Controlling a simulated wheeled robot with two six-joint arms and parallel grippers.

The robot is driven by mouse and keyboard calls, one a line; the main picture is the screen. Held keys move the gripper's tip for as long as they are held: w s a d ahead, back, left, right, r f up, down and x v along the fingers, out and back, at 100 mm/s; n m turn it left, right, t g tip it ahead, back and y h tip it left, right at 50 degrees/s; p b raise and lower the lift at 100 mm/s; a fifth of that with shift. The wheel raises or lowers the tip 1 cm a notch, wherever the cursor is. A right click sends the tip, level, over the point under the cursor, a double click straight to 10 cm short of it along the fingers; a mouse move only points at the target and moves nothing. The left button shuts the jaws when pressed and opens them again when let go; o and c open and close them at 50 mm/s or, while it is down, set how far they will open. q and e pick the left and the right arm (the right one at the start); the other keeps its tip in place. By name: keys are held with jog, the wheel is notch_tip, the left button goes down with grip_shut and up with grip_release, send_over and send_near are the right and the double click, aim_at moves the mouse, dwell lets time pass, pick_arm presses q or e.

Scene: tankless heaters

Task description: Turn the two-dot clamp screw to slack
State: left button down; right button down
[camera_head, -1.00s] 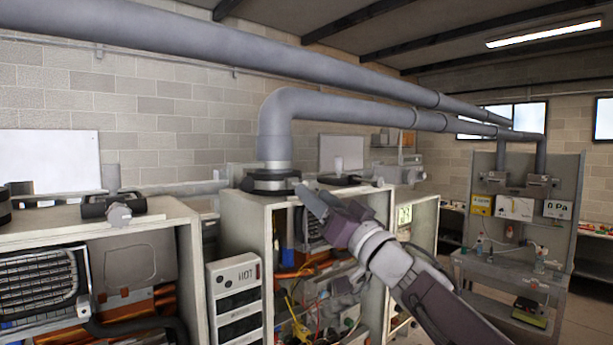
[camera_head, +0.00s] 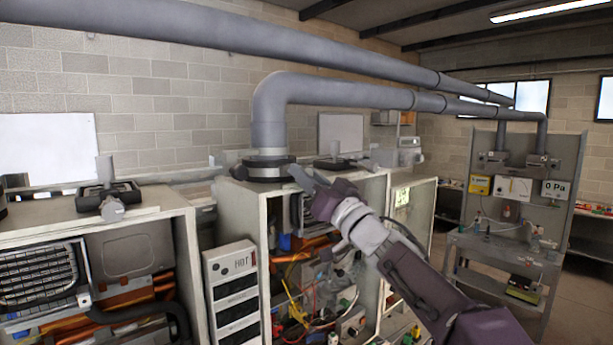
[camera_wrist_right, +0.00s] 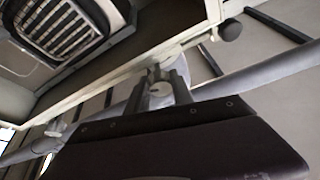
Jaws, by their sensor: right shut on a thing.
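The dark clamp collar (camera_head: 265,170) sits around the foot of the grey flue pipe, on top of the middle heater cabinet. My right gripper (camera_head: 297,175) is at the collar's right side, at the cabinet's top edge. In the right wrist view its two fingers (camera_wrist_right: 159,82) are closed on a small grey piece, which I take to be the clamp screw (camera_wrist_right: 155,73). The fingers hide most of the screw. Its dot marks are too small to make out. My left gripper is not in view.
The grey flue pipe (camera_head: 269,115) rises beside my gripper and bends right overhead. The open middle cabinet (camera_head: 237,205) has wires and copper pipes inside. Another heater (camera_head: 160,208) stands at left. A bench with gauges (camera_head: 512,188) is at far right.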

jog(key=shift+n, duration=0.3)
jog(key=n+g+y, duration=0.1)
jog(key=n+y, duration=0.1)
jog(key=n, duration=0.1)
jog(key=shift+n, duration=0.3)
jog(key=shift+n+g+y, duration=0.5)
jog(key=shift+n+g, duration=0.2)
jog(key=shift+n, duration=0.8)
jog(key=shift+n+g+y, duration=0.5)
jog(key=shift+n+g, duration=0.2)
jog(key=shift+n, duration=0.8)
jog(key=shift+r, duration=0.1)
jog(key=c, duration=1.1)
grip_release()
jog(key=shift+s, duration=0.1)
